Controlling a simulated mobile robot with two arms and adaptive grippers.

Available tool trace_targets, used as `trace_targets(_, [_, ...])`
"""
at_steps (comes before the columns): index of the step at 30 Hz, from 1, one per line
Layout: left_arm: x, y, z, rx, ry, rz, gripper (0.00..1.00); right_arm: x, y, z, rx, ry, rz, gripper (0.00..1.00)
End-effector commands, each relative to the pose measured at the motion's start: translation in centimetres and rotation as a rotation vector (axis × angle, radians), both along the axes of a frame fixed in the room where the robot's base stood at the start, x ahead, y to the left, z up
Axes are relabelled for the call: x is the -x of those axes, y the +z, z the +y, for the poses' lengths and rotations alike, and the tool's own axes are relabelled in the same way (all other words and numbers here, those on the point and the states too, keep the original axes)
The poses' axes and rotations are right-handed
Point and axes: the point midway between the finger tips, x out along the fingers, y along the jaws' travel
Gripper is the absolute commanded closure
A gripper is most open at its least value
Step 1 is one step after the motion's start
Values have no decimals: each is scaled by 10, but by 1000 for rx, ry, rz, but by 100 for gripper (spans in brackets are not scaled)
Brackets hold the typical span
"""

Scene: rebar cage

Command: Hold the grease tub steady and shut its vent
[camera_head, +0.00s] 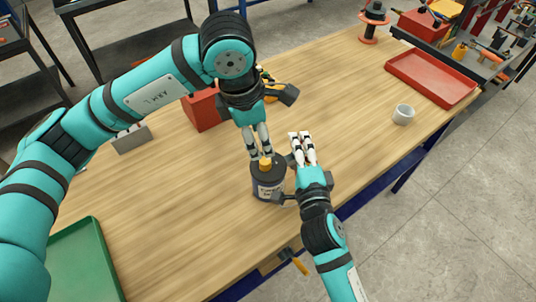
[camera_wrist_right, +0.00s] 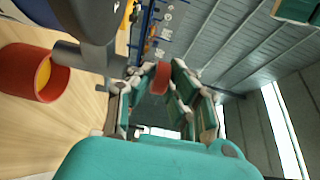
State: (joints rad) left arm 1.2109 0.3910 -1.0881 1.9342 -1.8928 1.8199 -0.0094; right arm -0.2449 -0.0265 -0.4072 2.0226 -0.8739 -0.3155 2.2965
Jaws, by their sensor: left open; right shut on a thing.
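The grease tub (camera_head: 268,186) is a dark canister with a pale label, upright near the table's front edge. A small yellow-orange part, apparently the vent (camera_head: 265,163), stands on its top. My left gripper (camera_head: 257,155) is open, pointing down right at this part; I cannot tell whether it touches. In the right wrist view the fingers (camera_wrist_right: 163,100) frame a small reddish piece that I cannot identify. Dark grey parts (camera_wrist_right: 90,20) fill the upper left there.
A red box (camera_head: 202,110) and a grey block (camera_head: 131,138) stand behind my left arm. A green tray (camera_head: 80,262) lies front left. The table between tub and cup is clear.

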Motion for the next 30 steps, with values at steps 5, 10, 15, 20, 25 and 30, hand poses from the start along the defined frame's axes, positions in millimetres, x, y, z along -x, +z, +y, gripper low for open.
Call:
trace_targets(5, [-8,11,-6,-107,-358,7,49,0,-1,0,-1,0,1,100])
trace_targets(10, [-12,18,-8,-165,-588,22,49,0,-1,0,0,0,1,100])
trace_targets(15, [-13,18,-8,-185,-687,31,49,0,-1,0,0,0,1,100])
trace_targets(20, [-14,2,-8,-187,-699,34,49,0,-1,0,0,0,1,100])
trace_targets(25, [-14,-32,-9,-186,-697,36,49,0,-1,0,0,0,1,100])
trace_targets(30, [-15,-65,-10,-185,-696,35,49,0,-1,0,0,0,1,100])
